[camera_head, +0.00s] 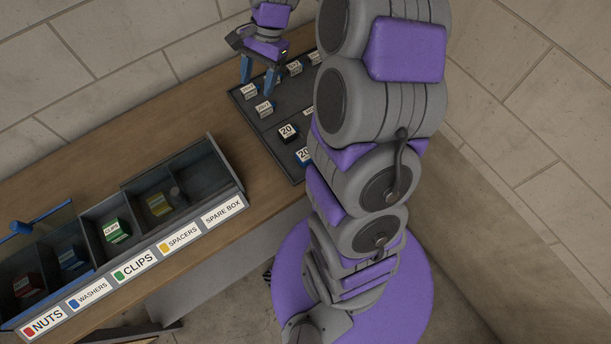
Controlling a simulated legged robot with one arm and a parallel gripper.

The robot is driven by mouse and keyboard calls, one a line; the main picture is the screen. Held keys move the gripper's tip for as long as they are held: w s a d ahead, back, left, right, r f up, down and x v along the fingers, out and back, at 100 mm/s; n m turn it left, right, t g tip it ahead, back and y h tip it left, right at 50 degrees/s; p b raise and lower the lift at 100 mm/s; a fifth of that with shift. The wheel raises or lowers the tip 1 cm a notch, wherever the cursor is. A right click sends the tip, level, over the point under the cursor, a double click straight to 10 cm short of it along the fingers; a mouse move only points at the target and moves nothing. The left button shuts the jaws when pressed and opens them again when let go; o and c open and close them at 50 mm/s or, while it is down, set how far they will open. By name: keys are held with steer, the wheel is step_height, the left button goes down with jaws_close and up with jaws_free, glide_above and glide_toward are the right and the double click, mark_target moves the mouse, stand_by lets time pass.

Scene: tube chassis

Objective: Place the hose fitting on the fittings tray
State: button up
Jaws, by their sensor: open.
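A dark flat tray (256,124) on the wooden bench holds several small blocks with white labels; I take it to be the fittings tray. My gripper (259,80) is open over the tray's left far part, its blue fingers pointing down. One labelled block (248,92) is close to the left finger and another (264,109) is just below the right finger; I cannot tell whether they touch. No hose fitting can be named for certain. My arm hides the tray's right side.
An open bin row (128,262) at the left is labelled nuts, washers, clips, spacers and spare box. A blue-handled clear lid (40,218) stands by its left end. Bare bench top (150,120) lies behind the bins. A stone wall is at the back.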

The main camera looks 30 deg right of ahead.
steer(key=s+a+r+n+h, duration=0.1)
steer(key=s+a+r+n, duration=0.1)
steer(key=s+a+n, duration=0.3)
steer(key=s+a+r+n+h, duration=0.1)
steer(key=s+a+r, duration=0.2)
steer(key=s, duration=0.3)
steer(key=s+n+g+h, duration=0.1)
steer(key=s+n, duration=0.5)
steer(key=s, duration=1.3)
steer(key=shift+f+n+h, duration=0.35)
steer(key=shift+n+h, duration=0.05)
steer(key=shift+h, duration=0.2)
steer(key=shift+d, duration=0.15)
